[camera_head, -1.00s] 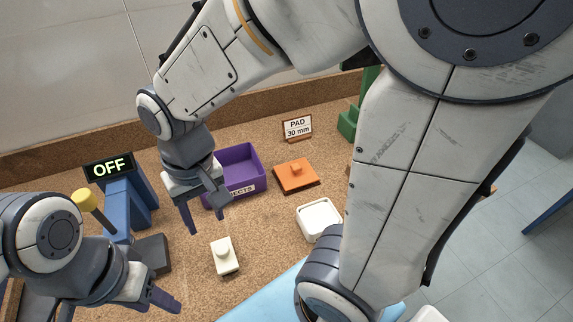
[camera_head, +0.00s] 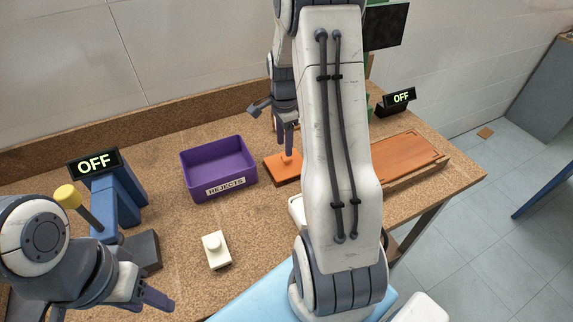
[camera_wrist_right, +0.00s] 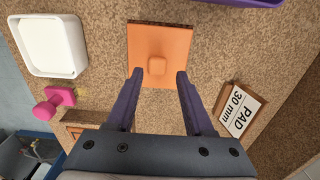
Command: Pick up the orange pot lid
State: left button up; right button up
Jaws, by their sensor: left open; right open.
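The orange pot lid (camera_head: 283,172) is a flat square with a small knob, lying on the cork worktop right of the purple bin. My right arm hides part of its right side. In the right wrist view the lid (camera_wrist_right: 160,38) is whole, its knob (camera_wrist_right: 157,66) between and slightly beyond my fingertips. My right gripper (camera_head: 275,127) is open and empty over the lid, pointing down; it also shows in the wrist view (camera_wrist_right: 160,72). I cannot tell its exact height above the knob. My left gripper (camera_head: 108,308) is open and empty at the lower left.
The purple REJECTS bin (camera_head: 219,182) stands left of the lid. A white knobbed block (camera_head: 216,250) lies in front. A white dish (camera_wrist_right: 48,45), a pink knobbed piece (camera_wrist_right: 55,102) and a PAD 30 mm sign (camera_wrist_right: 240,108) surround the lid. An orange board (camera_head: 402,155) lies right.

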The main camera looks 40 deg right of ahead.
aim_at(287, 163)
jog(key=shift+s+d+f+p, duration=0.1)
jog(key=shift+s+f+p, duration=0.1)
jog(key=shift+f, duration=1.2)
jog(key=shift+s+d+f+p, duration=0.1)
jog(key=shift+f+p, duration=0.05)
jog(key=shift+f, duration=1.2)
grip_shut()
